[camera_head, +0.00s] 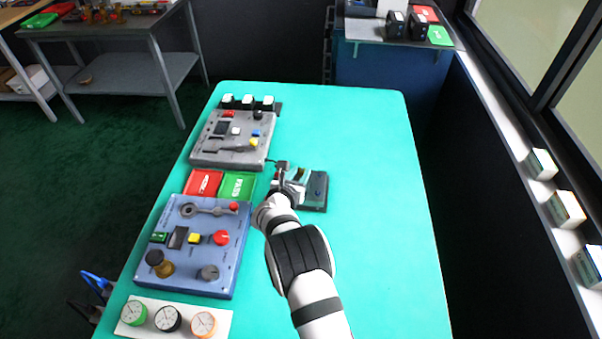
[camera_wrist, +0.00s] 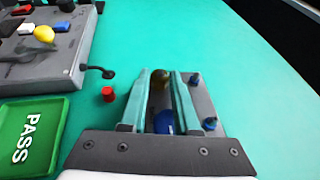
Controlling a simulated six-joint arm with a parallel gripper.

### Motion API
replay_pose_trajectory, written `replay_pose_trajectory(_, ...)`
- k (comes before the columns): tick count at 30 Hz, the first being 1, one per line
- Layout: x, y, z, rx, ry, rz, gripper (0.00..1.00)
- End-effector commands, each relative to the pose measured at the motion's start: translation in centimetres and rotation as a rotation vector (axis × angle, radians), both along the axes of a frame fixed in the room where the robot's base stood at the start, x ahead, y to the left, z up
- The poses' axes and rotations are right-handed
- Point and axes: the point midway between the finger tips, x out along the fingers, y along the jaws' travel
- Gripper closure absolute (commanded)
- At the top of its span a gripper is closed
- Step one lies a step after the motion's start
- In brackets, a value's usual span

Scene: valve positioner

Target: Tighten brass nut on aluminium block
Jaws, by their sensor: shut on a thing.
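My gripper (camera_wrist: 161,84) points down at the aluminium block, with its two teal fingers on either side of the brass nut. The brass nut (camera_wrist: 160,77) is a dark gold round piece between the fingertips, and the fingers are shut on it. The aluminium block (camera_wrist: 207,108) is a dark grey plate on the table, partly hidden under the fingers. It carries blue knobs (camera_wrist: 209,124) on its right side, and a blue round part (camera_wrist: 164,121) shows between the fingers. In the head view the block (camera_head: 317,190) shows just right of my gripper, which hides the nut.
A small red piece (camera_wrist: 108,94) lies left of the fingers. A green PASS tray (camera_head: 238,186) and a red tray (camera_head: 204,182) lie to the left, between a grey panel (camera_head: 210,152) and a blue panel (camera_head: 222,262). The teal table (camera_head: 385,200) is clear on the right.

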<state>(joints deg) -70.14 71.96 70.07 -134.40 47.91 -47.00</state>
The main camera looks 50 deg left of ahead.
Motion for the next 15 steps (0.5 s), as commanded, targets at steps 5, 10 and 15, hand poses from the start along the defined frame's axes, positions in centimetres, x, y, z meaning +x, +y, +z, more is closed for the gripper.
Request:
replay_pose_trajectory(5,-0.14,0.5,0.22,0.008,-0.003,-0.156,1.0)
replay_pose_trajectory(10,-0.24,0.44,0.18,0.004,0.002,-0.22,1.0)
replay_pose_trajectory(15,-0.25,0.42,0.18,0.003,0.002,-0.223,1.0)
